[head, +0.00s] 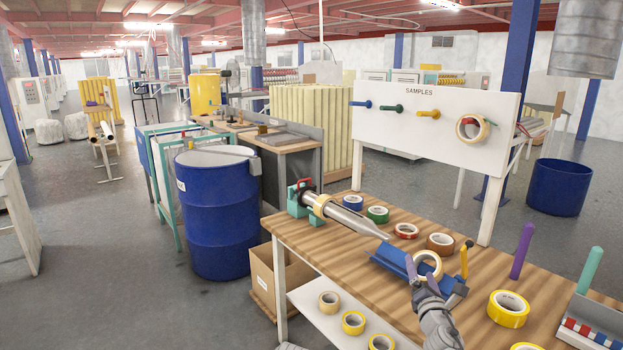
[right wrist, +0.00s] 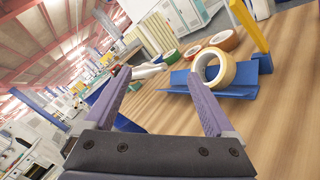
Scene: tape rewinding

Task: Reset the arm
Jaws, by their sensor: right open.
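My right gripper (head: 420,268) is at the front of the wooden workbench, beside a blue cradle (head: 390,258). Its purple fingers are spread with nothing between them, as the right wrist view (right wrist: 156,76) shows. A cream tape roll (head: 438,266) stands upright in the cradle, close by the fingers in the head view. In the right wrist view the roll (right wrist: 229,70) is beyond the right-hand finger, outside the gap. A metal winding spindle (head: 355,218) with a tan roll on it lies to the left. My left gripper is not in view.
Several flat rolls, including a green one (head: 378,214) and a yellow one (head: 508,309), lie on the bench (head: 320,247). A purple peg (head: 522,250) and a yellow post (head: 464,260) stand to the right. The samples board (head: 435,125) rises behind.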

